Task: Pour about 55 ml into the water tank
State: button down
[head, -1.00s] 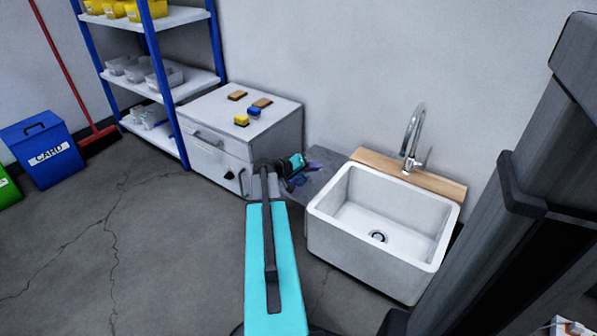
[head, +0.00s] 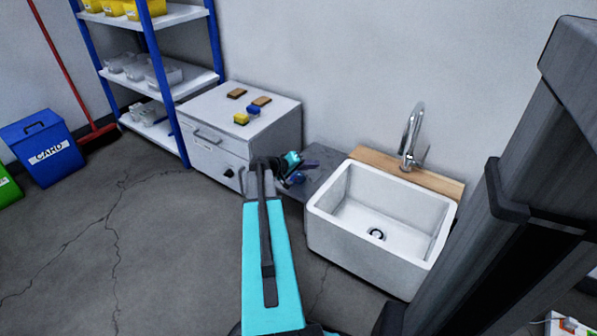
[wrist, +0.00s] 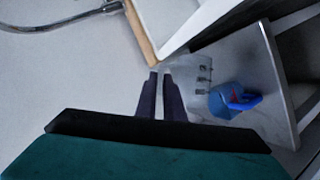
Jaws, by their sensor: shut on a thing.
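My gripper (head: 297,178) is over the grey counter (head: 325,157) between the white cabinet and the sink. In the wrist view its two dark fingers (wrist: 162,76) are close together with a narrow pale gap. No water or pouring stream is visible.
The white sink (head: 325,232) with a curved tap (head: 410,135) and wooden ledge (head: 440,184) stands right of the gripper. The white cabinet (head: 215,110) at left carries sponges and brown blocks. The floor at left is open.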

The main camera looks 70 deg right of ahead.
jog(key=shift+w+d+r+n+p, duration=0.1)
jog(key=shift+w+d+n+p, duration=0.15)
jog(key=shift+p, duration=0.35)
jog(key=shift+w, duration=0.25)
jog(key=shift+w+d+r+g, duration=0.1)
jog(key=shift+w+g, duration=0.05)
jog(key=shift+g, duration=0.15)
jog(key=shift+p, duration=0.3)
jog(key=shift+w+d+r+n+g+p, duration=0.1)
jog(key=shift+w+r+n+g+p, duration=0.3)
jog(key=shift+p, duration=0.4)
jog(key=shift+w+d+r+n+g+p, duration=0.2)
jog(key=shift+w+r+n+g+p, duration=0.1)
jog(key=shift+w+n+p, duration=0.35)
dwell(0.8)
jog(key=shift+s+a+f+m+t+b, duration=0.15)
jog(key=shift+s+f+m+t+b, duration=0.15)
jog(key=shift+s+b, duration=0.25)
jog(key=shift+s+a+f+m+t+b, duration=0.15)
jog(key=shift+s+f+m+b, duration=0.05)
jog(key=shift+s+m+b, duration=0.35)
jog(key=shift+s+a+f+m+t+b, duration=0.15)
jog(key=shift+s+f+m+t+b, duration=0.1)
jog(key=shift+s+b, duration=0.3)
